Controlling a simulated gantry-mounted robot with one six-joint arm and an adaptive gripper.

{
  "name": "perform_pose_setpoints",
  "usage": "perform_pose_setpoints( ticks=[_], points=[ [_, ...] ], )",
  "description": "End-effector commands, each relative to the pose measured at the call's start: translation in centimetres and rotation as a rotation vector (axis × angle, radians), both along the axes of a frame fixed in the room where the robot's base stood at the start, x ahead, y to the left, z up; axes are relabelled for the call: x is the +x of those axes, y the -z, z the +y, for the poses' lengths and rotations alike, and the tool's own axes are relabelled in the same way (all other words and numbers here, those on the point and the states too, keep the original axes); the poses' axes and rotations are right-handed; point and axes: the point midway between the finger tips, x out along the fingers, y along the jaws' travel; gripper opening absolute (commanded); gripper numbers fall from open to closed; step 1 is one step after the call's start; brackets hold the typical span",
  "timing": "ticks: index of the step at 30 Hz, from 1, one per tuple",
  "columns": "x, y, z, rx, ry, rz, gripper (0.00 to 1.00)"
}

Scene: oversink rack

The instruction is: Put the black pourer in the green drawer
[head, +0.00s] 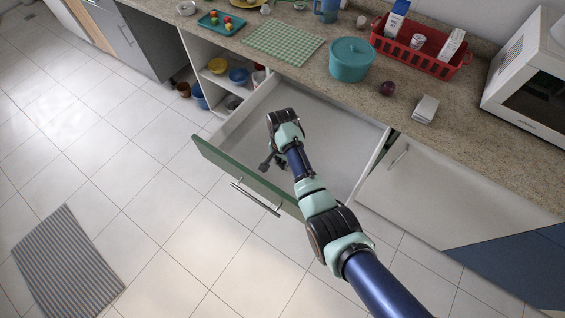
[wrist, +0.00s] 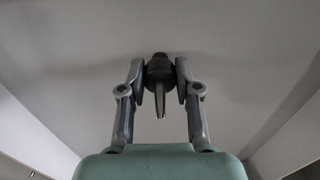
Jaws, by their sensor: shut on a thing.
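The green-fronted drawer (head: 215,157) is pulled open below the counter, and its pale inside looks otherwise empty. My gripper (head: 273,164) is over the inside of the drawer, reaching down near the green front. In the wrist view my gripper (wrist: 160,80) is shut on the black pourer (wrist: 160,70), a dark piece with a narrow tapered spout between the fingers. The pale drawer inside fills the background there. I cannot tell whether the pourer touches the drawer bottom. In the head view the pourer is not clearly distinguishable from the dark fingers.
The counter above holds a teal pot (head: 351,62), a red crate (head: 420,55), a green checked cloth (head: 283,43) and a small white box (head: 425,109). Open shelves with bowls (head: 238,75) stand left of the drawer. A closed white cabinet front (head: 420,185) is at the right.

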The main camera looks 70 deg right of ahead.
Motion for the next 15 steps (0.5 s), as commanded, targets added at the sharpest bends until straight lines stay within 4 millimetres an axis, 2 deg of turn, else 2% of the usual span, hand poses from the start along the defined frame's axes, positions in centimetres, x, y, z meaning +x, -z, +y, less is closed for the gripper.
perform_pose_setpoints(
  ticks=[9,10,13,15],
  points=[
    [0.04,0.25,-0.04,-0.001,0.000,-0.001,0.13],
    [0.05,0.14,-0.05,-0.001,0.000,-0.002,0.37],
    [0.04,0.12,-0.05,-0.001,0.000,-0.001,0.54],
    [0.04,0.12,-0.04,-0.001,0.000,-0.001,0.57]
  ],
)
